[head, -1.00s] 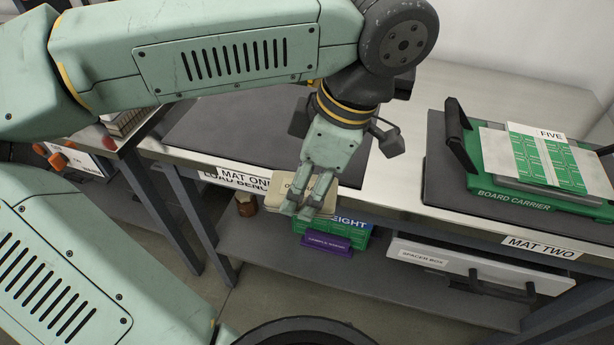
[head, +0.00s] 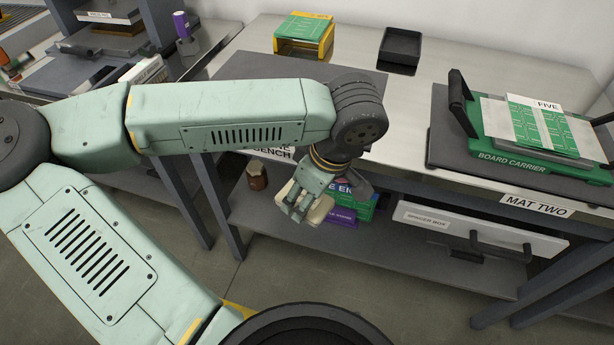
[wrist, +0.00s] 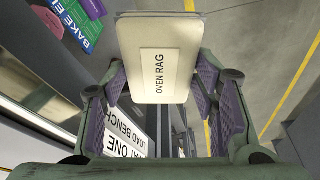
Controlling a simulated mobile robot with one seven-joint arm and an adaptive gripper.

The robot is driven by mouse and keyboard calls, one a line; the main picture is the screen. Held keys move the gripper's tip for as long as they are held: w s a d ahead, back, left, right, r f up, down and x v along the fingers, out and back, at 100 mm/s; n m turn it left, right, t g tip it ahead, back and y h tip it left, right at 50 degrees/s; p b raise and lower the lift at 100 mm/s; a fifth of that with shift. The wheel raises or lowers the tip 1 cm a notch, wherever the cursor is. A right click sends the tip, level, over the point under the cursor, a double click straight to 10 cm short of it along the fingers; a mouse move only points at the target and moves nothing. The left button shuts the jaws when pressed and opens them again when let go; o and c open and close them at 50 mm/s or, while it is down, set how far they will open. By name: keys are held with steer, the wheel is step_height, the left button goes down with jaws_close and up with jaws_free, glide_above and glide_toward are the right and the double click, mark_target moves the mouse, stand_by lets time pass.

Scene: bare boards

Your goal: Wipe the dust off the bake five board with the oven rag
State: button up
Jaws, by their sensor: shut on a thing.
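The oven rag (wrist: 160,35) is a cream block with an OVEN RAG label, held between the purple-padded fingers in the wrist view. It also shows in the head view (head: 320,211), partly hidden by the fingers. My gripper (head: 297,208) is shut on it, in front of the bench's front edge and above the floor side of the lower shelf. The green board labelled FIVE (head: 540,127) lies on the green board carrier (head: 512,160) on the right, well away from my gripper. Dust on it cannot be made out.
Mat two (head: 440,140) lies under the carrier. A yellow-framed stand (head: 304,48) with a green board and a black tray (head: 400,48) are at the back. Below are a green board (head: 364,205), a purple box (head: 341,217), a brown jar (head: 257,177) and the spacer box drawer (head: 480,228).

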steer(key=w+f+m+h, duration=0.1)
steer(key=w+f+m, duration=0.2)
steer(key=f, duration=0.6)
steer(key=w+f+m+t+h, duration=0.1)
steer(key=w+f+m, duration=0.3)
steer(key=f, duration=0.6)
steer(key=w+f+m, duration=0.4)
steer(key=f, duration=0.5)
steer(key=shift+w+f+h, duration=0.15)
steer(key=shift+w+h, duration=0.15)
steer(key=shift+h, duration=0.1)
steer(key=shift+s, duration=0.1)
